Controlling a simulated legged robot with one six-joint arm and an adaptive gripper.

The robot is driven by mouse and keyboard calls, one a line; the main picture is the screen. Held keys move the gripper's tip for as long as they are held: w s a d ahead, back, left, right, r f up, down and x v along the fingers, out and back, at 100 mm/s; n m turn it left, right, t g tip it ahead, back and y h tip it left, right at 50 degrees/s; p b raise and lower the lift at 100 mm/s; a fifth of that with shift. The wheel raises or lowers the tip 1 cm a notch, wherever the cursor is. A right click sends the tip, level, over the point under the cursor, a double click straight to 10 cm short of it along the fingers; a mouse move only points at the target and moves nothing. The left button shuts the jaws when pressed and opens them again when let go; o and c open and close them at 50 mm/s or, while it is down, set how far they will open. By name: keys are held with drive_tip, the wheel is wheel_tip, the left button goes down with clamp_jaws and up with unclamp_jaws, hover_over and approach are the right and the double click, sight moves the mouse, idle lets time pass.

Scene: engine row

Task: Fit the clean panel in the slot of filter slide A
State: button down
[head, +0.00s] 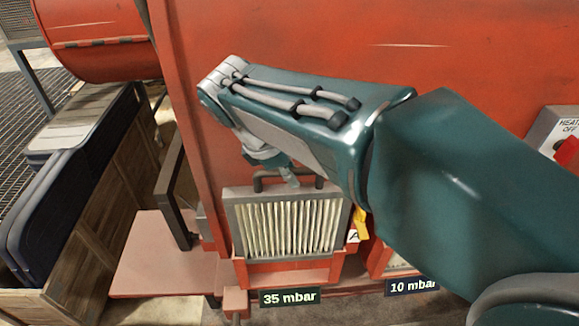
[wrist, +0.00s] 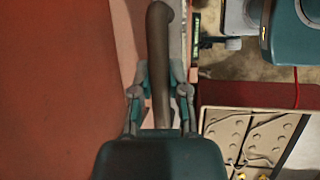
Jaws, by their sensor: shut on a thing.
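The clean panel (head: 288,228), with pale cream pleats in a grey frame, stands upright at the red front of filter slide A (head: 290,277). The yellow tag and a small plate with "A" are at its right edge. My gripper (head: 290,178) is shut on the dark bar handle on top of the panel. In the wrist view the handle (wrist: 158,60) runs between the two fingers of my gripper (wrist: 161,92). The slot is hidden behind the panel, and I cannot tell how deep the panel sits.
A "35 mbar" sign (head: 289,297) is below the panel, and a "10 mbar" sign (head: 412,287) is to its right. A wooden crate (head: 90,215) holding dark panels stands at the left. The red engine wall (head: 300,60) rises close behind my arm.

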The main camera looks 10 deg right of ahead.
sight(291, 211)
drive_tip(key=shift+f, duration=5.3)
drive_tip(key=c, duration=0.5)
unclamp_jaws()
drive_tip(key=shift+c, duration=0.2)
drive_tip(key=v, duration=1.2)
drive_tip(key=shift+f, duration=0.1)
